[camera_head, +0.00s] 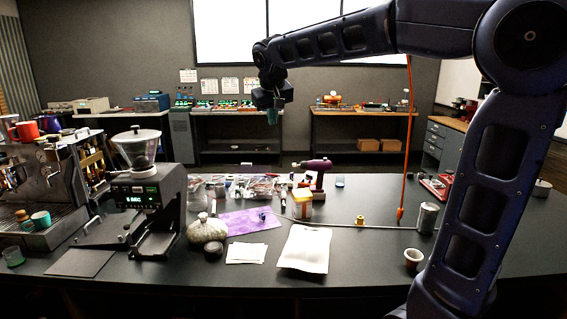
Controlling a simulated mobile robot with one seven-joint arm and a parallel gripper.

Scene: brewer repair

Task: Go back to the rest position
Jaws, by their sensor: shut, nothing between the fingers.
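My gripper (271,112) hangs at the end of my dark blue arm, in the upper middle of the head view. It points down, high above the far side of the black worktable (350,262), and touches nothing there. Its fingertips are small and dark in this view, and no object shows between them. My arm rises from the lower right, bends at the top right and reaches left across the picture. The task names no object to handle.
On the table stand an espresso machine (38,200), a grinder (137,192), a purple drill (317,174), a metal can (428,217) and a small cup (413,259). An orange cord (407,140) hangs down right of centre. The space around my gripper is clear.

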